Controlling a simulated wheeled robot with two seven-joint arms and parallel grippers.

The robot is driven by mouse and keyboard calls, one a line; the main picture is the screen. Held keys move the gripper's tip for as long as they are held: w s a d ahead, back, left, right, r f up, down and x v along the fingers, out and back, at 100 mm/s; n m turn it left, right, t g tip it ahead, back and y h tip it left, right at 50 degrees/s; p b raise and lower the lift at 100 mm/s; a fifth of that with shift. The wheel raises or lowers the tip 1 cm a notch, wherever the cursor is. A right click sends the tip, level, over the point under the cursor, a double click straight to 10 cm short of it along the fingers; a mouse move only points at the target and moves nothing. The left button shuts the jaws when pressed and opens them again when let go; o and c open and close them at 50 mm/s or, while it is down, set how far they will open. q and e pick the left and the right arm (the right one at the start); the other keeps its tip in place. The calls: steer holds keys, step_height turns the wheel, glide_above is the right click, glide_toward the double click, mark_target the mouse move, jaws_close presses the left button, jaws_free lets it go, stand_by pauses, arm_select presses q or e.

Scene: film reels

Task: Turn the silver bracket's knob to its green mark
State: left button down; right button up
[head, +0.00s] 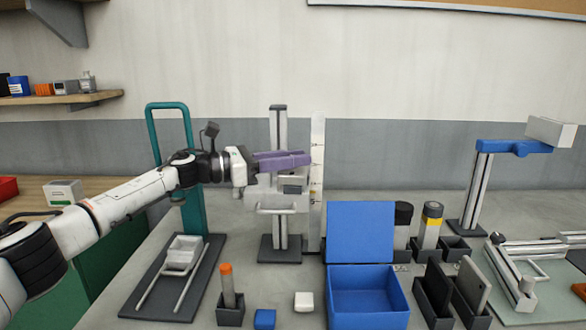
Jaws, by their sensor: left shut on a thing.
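The silver bracket (280,228) stands upright on a dark base in the middle of the table. A pale block with a grey face and a light handle-like bar show on its front. My left gripper (300,160) reaches in from the left, its purple jaws lying level across the upper part of the bracket. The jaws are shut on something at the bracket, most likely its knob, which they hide. I cannot make out the green mark or the knob's angle. My right gripper is not in view.
A white upright scale (317,190) stands just right of the jaws. An open blue box (367,292), an orange-topped stick (227,285) and dark holders (433,303) fill the front. A blue-armed stand (475,190) is at right.

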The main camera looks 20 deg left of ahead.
arm_select(q)
steer(key=shift+f+m+g+h+b, duration=0.1)
steer(key=shift+m+g+h+b, duration=0.2)
steer(key=shift+m+g+b, duration=0.25)
steer(key=shift+g+b, duration=0.25)
steer(key=shift+b, duration=0.1)
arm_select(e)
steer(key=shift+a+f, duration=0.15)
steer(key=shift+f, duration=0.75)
arm_select(q)
steer(key=shift+h, duration=0.3)
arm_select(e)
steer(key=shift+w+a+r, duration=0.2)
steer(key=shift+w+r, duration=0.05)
arm_select(q)
steer(key=c, duration=1.5)
jaws_free()
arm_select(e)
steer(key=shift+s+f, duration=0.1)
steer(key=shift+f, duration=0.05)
arm_select(q)
steer(key=b+v, duration=0.2)
steer(key=v, duration=0.7)
steer(key=shift+s+a, duration=0.3)
steer(key=shift+a, duration=0.2)
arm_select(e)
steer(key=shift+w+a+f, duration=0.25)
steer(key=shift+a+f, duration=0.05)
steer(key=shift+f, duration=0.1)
